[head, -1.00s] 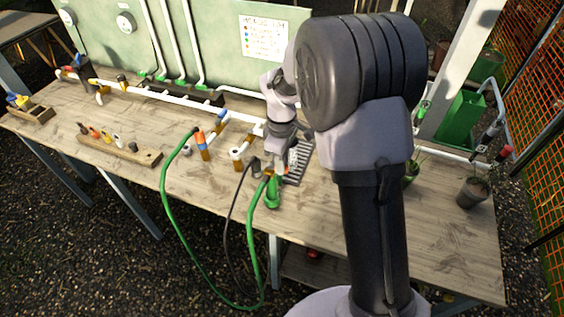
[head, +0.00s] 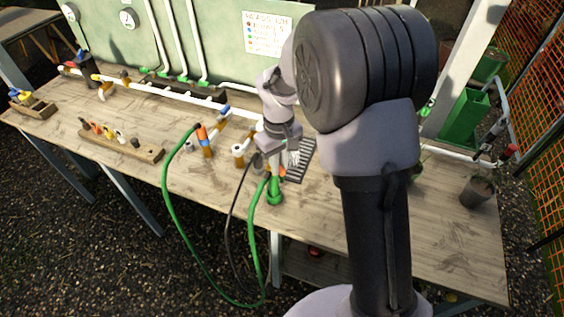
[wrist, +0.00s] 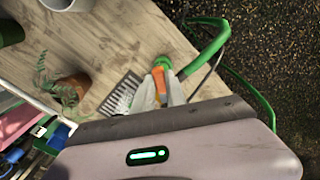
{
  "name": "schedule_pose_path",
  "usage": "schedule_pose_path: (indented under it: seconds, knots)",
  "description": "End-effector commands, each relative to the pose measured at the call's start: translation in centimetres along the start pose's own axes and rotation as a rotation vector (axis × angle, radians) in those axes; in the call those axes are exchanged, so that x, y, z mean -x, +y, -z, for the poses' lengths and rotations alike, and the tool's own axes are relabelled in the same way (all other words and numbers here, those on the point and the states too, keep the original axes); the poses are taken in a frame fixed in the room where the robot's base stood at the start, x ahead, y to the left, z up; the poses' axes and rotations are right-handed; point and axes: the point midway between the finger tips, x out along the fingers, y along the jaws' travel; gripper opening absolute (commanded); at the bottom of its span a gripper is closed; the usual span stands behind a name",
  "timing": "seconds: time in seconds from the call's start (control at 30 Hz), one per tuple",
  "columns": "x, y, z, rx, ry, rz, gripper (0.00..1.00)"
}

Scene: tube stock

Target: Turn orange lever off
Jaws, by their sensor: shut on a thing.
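The orange lever (wrist: 159,84) shows between the fingertips of my gripper (wrist: 162,92) in the wrist view. The fingers are shut on it. Only part of the lever shows, and its exact angle is hard to tell. It sits beside a green hose fitting (wrist: 162,63), where a green hose (wrist: 209,50) joins. In the head view my gripper (head: 275,167) points down at the bench just behind the green fitting (head: 274,191). A small bit of orange (head: 283,171) shows at the fingers, and the rest of the lever is hidden there.
A dark slotted grate (head: 299,162) lies beside my gripper on the wooden bench (head: 340,215). An orange-topped pipe stub (head: 205,141) and white piping (head: 160,92) stand to the left. Green and dark hoses hang over the front edge.

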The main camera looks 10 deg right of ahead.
Motion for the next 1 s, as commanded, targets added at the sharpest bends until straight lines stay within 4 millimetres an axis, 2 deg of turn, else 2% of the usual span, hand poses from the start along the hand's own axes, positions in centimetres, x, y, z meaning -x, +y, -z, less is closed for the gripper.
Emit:
schedule_pose_path:
  seconds: [0.6, 1.0]
  knots:
    - [-0.1, -2.0, 0.6, -0.576, 0.0, -0.002, 0.0]
    - [-0.1, -2.8, 1.3, -0.871, 0.0, -0.003, 0.0]
